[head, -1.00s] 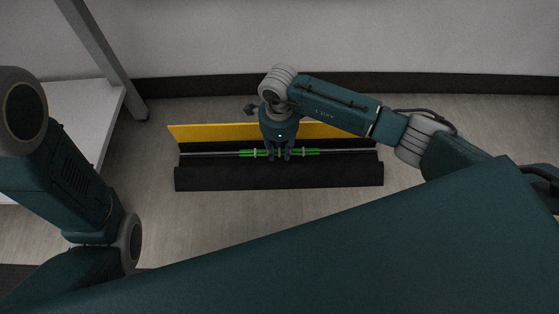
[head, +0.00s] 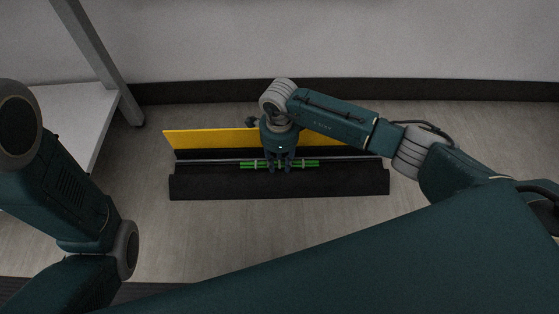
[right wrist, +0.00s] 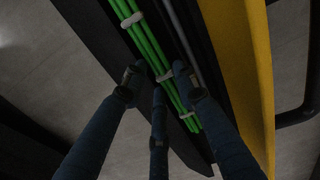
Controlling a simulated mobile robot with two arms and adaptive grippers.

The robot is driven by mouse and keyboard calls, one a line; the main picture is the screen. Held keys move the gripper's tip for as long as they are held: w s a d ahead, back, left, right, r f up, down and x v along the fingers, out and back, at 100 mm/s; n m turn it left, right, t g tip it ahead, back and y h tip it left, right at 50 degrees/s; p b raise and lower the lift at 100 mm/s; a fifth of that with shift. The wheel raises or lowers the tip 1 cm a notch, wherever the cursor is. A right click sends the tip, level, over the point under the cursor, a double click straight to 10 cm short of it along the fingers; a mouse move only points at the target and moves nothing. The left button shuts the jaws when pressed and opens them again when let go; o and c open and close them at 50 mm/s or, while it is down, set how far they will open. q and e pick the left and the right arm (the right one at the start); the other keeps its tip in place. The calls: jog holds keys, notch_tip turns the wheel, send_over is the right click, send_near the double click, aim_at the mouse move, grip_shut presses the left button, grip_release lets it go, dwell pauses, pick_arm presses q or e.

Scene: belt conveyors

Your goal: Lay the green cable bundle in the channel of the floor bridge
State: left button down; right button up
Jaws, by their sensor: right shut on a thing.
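The floor bridge (head: 220,187) is a long black ramp strip on the floor. Its yellow lid (head: 205,140) stands open along the far side. The green cable bundle (head: 307,164), with pale ties, lies lengthwise along the channel, parallel to it. My right gripper (head: 279,168) points down with its fingers shut around the bundle's middle. The right wrist view shows the bundle (right wrist: 150,45) between the fingers, over the black channel; I cannot tell whether it touches the channel bottom. My left gripper is out of view; only my left arm's links show.
A thin grey line (head: 345,158) runs along the channel beside the bundle, on the lid side. A shelf or table with a metal leg (head: 100,60) stands at the left. The wall with its dark skirting (head: 450,90) is behind. The floor around the bridge is clear.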

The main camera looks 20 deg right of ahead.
aim_at(279, 164)
jog(key=o, duration=1.3)
notch_tip(279, 164, up, 12)
jog(key=shift+s+a, duration=0.1)
